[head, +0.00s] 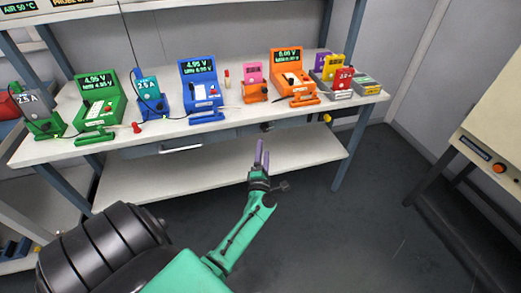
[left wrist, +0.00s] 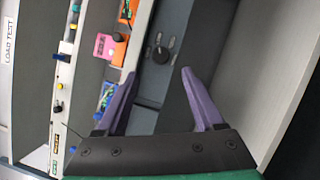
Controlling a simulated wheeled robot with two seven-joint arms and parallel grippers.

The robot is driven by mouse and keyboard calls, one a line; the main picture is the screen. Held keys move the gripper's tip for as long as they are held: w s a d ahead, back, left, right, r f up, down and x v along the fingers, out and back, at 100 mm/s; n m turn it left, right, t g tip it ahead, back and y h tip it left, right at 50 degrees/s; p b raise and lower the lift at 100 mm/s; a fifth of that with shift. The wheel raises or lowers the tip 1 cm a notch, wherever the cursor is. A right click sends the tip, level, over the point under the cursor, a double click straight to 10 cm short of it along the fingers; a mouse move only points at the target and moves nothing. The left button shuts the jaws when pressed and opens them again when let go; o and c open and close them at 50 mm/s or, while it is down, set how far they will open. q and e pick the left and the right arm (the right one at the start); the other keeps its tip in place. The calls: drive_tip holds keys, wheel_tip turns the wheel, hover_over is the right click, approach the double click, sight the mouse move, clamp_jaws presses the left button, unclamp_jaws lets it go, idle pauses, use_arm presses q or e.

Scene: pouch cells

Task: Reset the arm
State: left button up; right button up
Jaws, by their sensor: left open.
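My left gripper (head: 262,153) is at the end of the green arm, in front of the workbench and below its top edge in the head view. Its two purple fingers are apart and hold nothing; they also show in the left wrist view (left wrist: 158,82). The fingers point toward the bench front. My right gripper is not in view.
The white workbench (head: 165,134) carries a green tester (head: 97,108), a blue tester (head: 200,88) and an orange tester (head: 291,77). Coloured cells stand at its right end. A beige cabinet (head: 498,115) stands at the right. The floor (head: 350,230) before the bench is clear.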

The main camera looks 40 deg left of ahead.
use_arm(q)
drive_tip(key=s+d+f+m+g+h+p, duration=0.1)
drive_tip(key=s+d+f+m+h+p, duration=0.15)
drive_tip(key=f+m, duration=0.4)
drive_tip(key=s+d+f+m+g+h+p, duration=0.1)
drive_tip(key=s+d+f+m+g+h, duration=0.1)
drive_tip(key=s+d+f+m+h, duration=0.35)
drive_tip(key=s+d+f+m+g+h+p, duration=0.1)
drive_tip(key=s+d+f+m+h+p, duration=0.1)
drive_tip(key=f+m, duration=0.55)
drive_tip(key=s+f+m+g+p, duration=0.1)
drive_tip(key=s+f+m+g, duration=0.2)
drive_tip(key=s, duration=0.7)
drive_tip(key=s+f+m+g+p, duration=0.1)
drive_tip(key=s+f+m+g, duration=0.3)
drive_tip(key=s, duration=0.6)
drive_tip(key=s+f+m+g+h+p, duration=0.1)
drive_tip(key=s+f+m+g, duration=0.3)
drive_tip(key=s, duration=0.6)
wheel_tip(320, 180, down, 2)
drive_tip(key=shift+d+f+m, duration=0.15)
drive_tip(key=shift+f+m, duration=0.05)
drive_tip(key=shift+m, duration=0.15)
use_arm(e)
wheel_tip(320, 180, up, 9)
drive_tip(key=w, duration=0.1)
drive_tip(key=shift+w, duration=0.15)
